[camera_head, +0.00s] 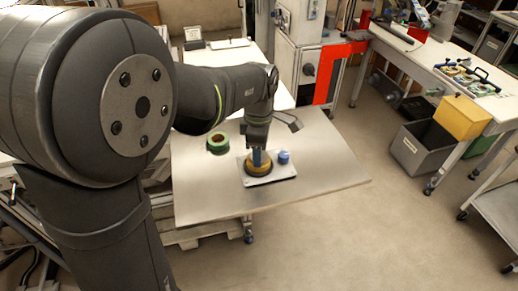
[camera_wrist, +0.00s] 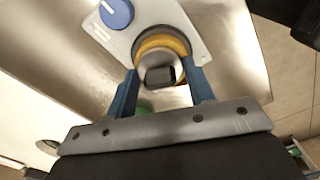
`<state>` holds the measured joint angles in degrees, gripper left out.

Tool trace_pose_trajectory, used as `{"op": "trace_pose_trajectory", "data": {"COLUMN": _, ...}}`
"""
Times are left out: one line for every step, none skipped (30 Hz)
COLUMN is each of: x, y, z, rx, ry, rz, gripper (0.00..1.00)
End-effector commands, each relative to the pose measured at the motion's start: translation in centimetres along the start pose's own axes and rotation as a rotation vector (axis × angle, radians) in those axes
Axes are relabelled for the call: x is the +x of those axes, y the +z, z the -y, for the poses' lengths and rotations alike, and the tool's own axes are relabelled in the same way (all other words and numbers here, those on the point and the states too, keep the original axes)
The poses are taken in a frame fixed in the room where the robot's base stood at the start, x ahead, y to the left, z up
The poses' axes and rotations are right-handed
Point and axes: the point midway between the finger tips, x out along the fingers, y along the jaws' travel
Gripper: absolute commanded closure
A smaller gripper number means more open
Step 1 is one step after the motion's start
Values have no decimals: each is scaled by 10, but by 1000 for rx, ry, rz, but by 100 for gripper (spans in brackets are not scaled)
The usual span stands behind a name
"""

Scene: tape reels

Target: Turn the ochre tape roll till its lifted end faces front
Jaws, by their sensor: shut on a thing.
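The ochre tape roll (camera_head: 256,169) lies flat on a pale plate (camera_head: 284,172) on the table. In the wrist view the roll (camera_wrist: 163,42) shows as a yellow ring around a grey middle with a dark block (camera_wrist: 160,76). My gripper (camera_head: 258,160) is over the roll from above, its blue fingers on either side, shut on it. In the wrist view the gripper (camera_wrist: 161,72) spans the roll. I cannot make out the lifted end or which way it faces.
A blue round knob (camera_head: 284,157) sits on the plate's right side, close to my gripper. A green tape roll (camera_head: 218,142) lies on the table to the left. The table's right part (camera_head: 325,170) is clear.

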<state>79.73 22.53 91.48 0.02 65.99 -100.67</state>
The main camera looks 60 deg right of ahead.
Motion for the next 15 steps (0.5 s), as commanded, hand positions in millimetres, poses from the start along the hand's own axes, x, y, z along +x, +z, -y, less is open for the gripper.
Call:
{"op": "trace_pose_trajectory", "data": {"x": 0, "y": 0, "z": 0, "rx": -17, "ry": 1, "rz": 0, "gripper": 79}}
{"op": "trace_pose_trajectory", "data": {"x": 0, "y": 0, "z": 0, "rx": -23, "ry": 1, "rz": 0, "gripper": 79}}
{"op": "trace_pose_trajectory", "data": {"x": 0, "y": 0, "z": 0, "rx": -26, "ry": 1, "rz": 0, "gripper": 79}}
{"op": "trace_pose_trajectory", "data": {"x": 0, "y": 0, "z": 0, "rx": -27, "ry": 0, "rz": 0, "gripper": 79}}
{"op": "trace_pose_trajectory", "data": {"x": 0, "y": 0, "z": 0, "rx": -27, "ry": 0, "rz": 0, "gripper": 79}}
{"op": "trace_pose_trajectory", "data": {"x": 0, "y": 0, "z": 0, "rx": -26, "ry": 0, "rz": 0, "gripper": 79}}
{"op": "trace_pose_trajectory", "data": {"x": 0, "y": 0, "z": 0, "rx": -26, "ry": 0, "rz": 0, "gripper": 79}}
{"op": "trace_pose_trajectory", "data": {"x": 0, "y": 0, "z": 0, "rx": -25, "ry": 0, "rz": 0, "gripper": 79}}
{"op": "trace_pose_trajectory", "data": {"x": 0, "y": 0, "z": 0, "rx": -25, "ry": 0, "rz": 0, "gripper": 44}}
{"op": "trace_pose_trajectory", "data": {"x": 0, "y": 0, "z": 0, "rx": -25, "ry": 1, "rz": 0, "gripper": 38}}
{"op": "trace_pose_trajectory", "data": {"x": 0, "y": 0, "z": 0, "rx": -25, "ry": 1, "rz": 0, "gripper": 32}}
{"op": "trace_pose_trajectory", "data": {"x": 0, "y": 0, "z": 0, "rx": -25, "ry": 0, "rz": 0, "gripper": 26}}
{"op": "trace_pose_trajectory", "data": {"x": 0, "y": 0, "z": 0, "rx": -24, "ry": 0, "rz": 0, "gripper": 26}}
{"op": "trace_pose_trajectory", "data": {"x": 0, "y": 0, "z": 0, "rx": -24, "ry": 0, "rz": 0, "gripper": 26}}
{"op": "trace_pose_trajectory", "data": {"x": 0, "y": 0, "z": 0, "rx": -24, "ry": 0, "rz": 0, "gripper": 26}}
